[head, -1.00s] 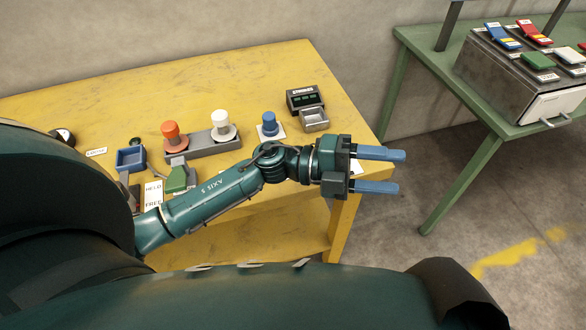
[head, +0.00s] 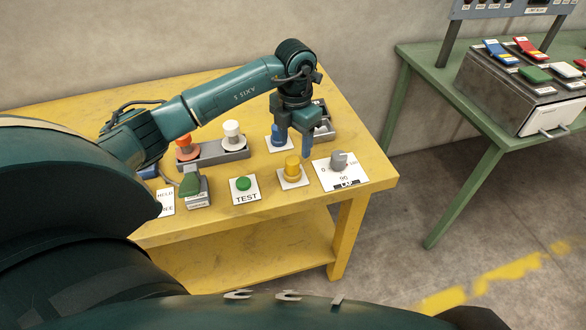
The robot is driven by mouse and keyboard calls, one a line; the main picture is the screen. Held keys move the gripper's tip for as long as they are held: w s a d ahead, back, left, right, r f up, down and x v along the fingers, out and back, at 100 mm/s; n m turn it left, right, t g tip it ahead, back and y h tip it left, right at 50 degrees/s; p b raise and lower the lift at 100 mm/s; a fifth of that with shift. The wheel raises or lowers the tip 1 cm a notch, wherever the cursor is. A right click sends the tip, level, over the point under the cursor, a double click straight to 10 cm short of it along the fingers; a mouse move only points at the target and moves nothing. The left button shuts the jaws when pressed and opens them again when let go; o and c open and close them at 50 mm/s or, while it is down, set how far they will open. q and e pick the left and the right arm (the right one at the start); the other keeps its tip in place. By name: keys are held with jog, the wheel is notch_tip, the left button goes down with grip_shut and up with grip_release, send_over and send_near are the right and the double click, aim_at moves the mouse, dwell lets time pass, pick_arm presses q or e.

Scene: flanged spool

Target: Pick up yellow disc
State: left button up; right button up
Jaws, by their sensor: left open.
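The yellow disc (head: 292,167) is a flanged yellow spool standing upright on a small white plate near the front right of the yellow table. My left gripper (head: 295,149) points down, open, just behind and above it in the picture. One blue finger shows in front of the blue spool's area, and the other hangs to the right. Nothing is seen between the fingers. I cannot tell the exact height of the fingertips above the disc. My right gripper is not in view.
The blue spool (head: 276,139) is partly hidden behind my left finger. White (head: 232,132) and orange (head: 184,150) spools stand on a grey rack. A green TEST button (head: 243,184) is left of the disc, and a grey dial (head: 339,161) right. A green table (head: 480,140) stands beyond.

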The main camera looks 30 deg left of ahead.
aim_at(293, 159)
pick_arm(q)
jog(key=f, duration=0.3)
jog(key=f+p, duration=0.1)
jog(key=f, duration=0.3)
jog(key=shift+s+a+f, duration=0.1)
jog(key=shift+s+a, duration=0.05)
jog(key=shift+s, duration=0.05)
jog(key=shift+c, duration=0.4)
grip_shut()
